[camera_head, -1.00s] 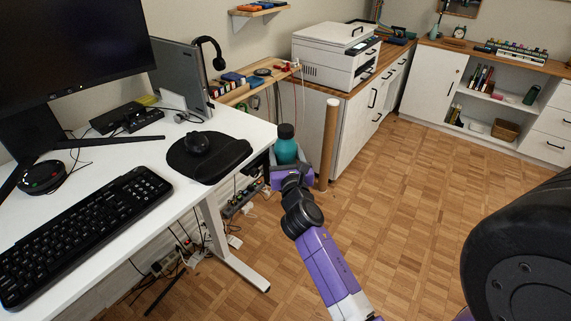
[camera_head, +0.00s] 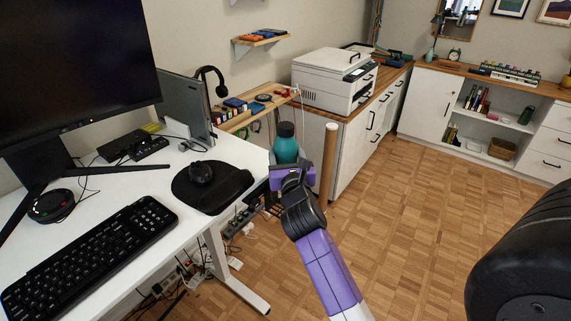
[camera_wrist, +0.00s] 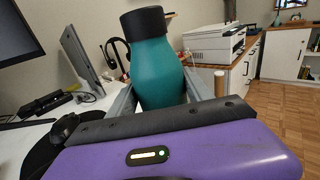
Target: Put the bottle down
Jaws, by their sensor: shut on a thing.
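The teal bottle (camera_head: 286,146) with a black cap is upright in my gripper (camera_head: 288,166), just beyond the right edge of the white desk (camera_head: 231,203). In the wrist view the bottle (camera_wrist: 158,62) stands between the two grey fingers of my gripper (camera_wrist: 160,98), which are shut on its body. The bottle's lower part is hidden behind the purple gripper body. I see no surface touching its base.
On the desk are a mouse (camera_head: 201,172) on a black pad (camera_head: 226,190), a keyboard (camera_head: 88,258) and a monitor (camera_head: 75,65). A cardboard tube (camera_head: 328,162) stands close right of the bottle. A wooden shelf (camera_head: 252,112) and printer (camera_head: 333,80) lie behind.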

